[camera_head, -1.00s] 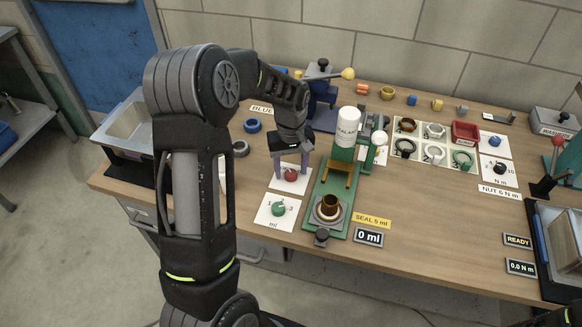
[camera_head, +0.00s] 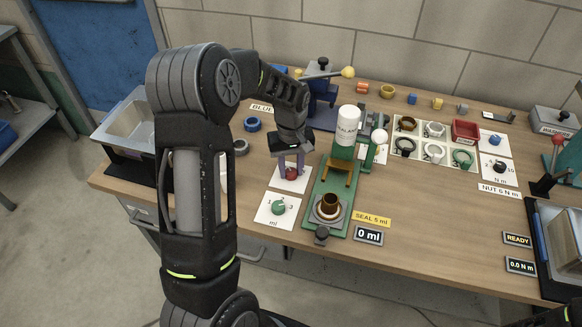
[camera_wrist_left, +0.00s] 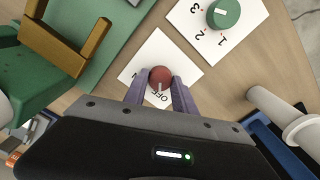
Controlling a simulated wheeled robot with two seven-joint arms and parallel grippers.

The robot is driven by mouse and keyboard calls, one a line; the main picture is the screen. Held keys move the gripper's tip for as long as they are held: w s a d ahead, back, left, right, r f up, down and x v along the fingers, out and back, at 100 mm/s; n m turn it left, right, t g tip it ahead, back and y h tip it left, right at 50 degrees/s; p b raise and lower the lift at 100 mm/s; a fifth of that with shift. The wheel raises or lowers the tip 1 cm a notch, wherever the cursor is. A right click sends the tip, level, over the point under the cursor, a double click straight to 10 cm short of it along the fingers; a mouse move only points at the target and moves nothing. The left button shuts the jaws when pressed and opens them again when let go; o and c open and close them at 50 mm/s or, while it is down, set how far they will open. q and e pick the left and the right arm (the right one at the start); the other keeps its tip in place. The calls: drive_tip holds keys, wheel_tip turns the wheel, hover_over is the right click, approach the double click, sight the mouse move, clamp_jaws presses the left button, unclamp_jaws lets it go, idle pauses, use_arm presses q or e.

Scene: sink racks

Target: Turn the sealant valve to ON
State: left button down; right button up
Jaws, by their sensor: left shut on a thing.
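The sealant valve is a red round knob (camera_head: 291,174) on a white card, left of the green sealant stand. In the left wrist view the red knob (camera_wrist_left: 160,78) shows a pale pointer line directed toward the "OFF" label; the rest of the card's lettering is hidden. My left gripper (camera_head: 291,170) reaches down over the knob. In the left wrist view its two purple fingers (camera_wrist_left: 161,90) lie on either side of the knob, shut on it.
A green dial (camera_head: 279,207) marked in ml sits just in front of the valve card. The green stand (camera_head: 338,213) with a white sealant bottle (camera_head: 347,126) is close on the right. A display (camera_head: 369,236) reads 0 ml.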

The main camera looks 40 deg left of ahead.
use_arm(q)
drive_tip(key=shift+m, duration=0.5)
drive_tip(key=m+b, duration=0.1)
drive_tip(key=m, duration=0.1)
drive_tip(key=shift+m, duration=0.3)
drive_tip(key=m+b, duration=0.1)
drive_tip(key=m, duration=0.3)
drive_tip(key=shift+b, duration=0.35)
drive_tip(key=m, duration=0.5)
drive_tip(key=shift+b, duration=0.35)
drive_tip(key=shift+d+m, duration=0.1)
drive_tip(key=shift+m, duration=1.6)
drive_tip(key=c, duration=1)
unclamp_jaws()
drive_tip(key=shift+r, duration=0.1)
